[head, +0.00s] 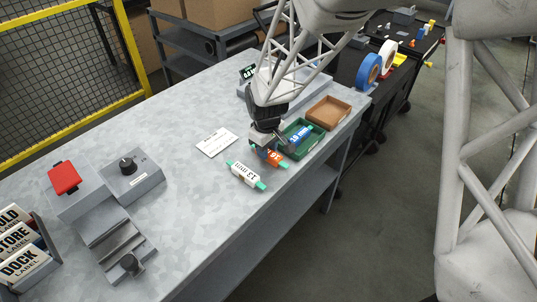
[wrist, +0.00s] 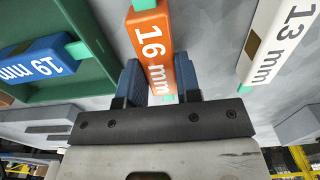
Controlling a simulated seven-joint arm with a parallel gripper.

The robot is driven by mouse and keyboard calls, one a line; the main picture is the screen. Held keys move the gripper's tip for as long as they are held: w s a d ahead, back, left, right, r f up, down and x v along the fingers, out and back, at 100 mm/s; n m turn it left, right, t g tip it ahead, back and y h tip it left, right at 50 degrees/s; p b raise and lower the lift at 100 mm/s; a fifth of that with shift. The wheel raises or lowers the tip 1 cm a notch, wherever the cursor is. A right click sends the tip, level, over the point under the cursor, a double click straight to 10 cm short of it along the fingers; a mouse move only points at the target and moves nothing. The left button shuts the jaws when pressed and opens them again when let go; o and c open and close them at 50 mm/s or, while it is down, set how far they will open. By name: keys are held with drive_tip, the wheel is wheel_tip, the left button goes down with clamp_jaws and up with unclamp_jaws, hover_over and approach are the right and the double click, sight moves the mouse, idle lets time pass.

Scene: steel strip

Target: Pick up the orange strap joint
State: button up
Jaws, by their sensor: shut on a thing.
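The orange strap joint (head: 273,157) is marked 16 mm and has green ends. In the wrist view the orange joint (wrist: 152,40) lies between the two blue fingers of my gripper (wrist: 160,80), which are shut on its sides. In the head view my gripper (head: 266,146) is low over the steel table, beside the green tray, and hides part of the joint. I cannot tell whether the joint is clear of the table.
A white 13 mm joint (head: 245,175) lies close by on the table (head: 190,190). A blue 19 mm joint (head: 299,134) lies in the green tray (head: 317,141). A brown tray (head: 345,107) stands behind. A white card (head: 216,142) lies to the left.

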drive_tip(key=shift+r, duration=0.1)
drive_tip(key=shift+r, duration=0.7)
wheel_tip(320, 180, up, 2)
drive_tip(key=shift+r, duration=0.1)
drive_tip(key=s+d, duration=0.1)
drive_tip(key=s, duration=0.4)
drive_tip(key=s+d, duration=0.1)
drive_tip(key=s, duration=0.4)
drive_tip(key=s+d+r, duration=0.1)
drive_tip(key=s+d, duration=0.1)
drive_tip(key=s, duration=0.3)
drive_tip(key=shift+s+r, duration=0.1)
drive_tip(key=shift+s, duration=0.15)
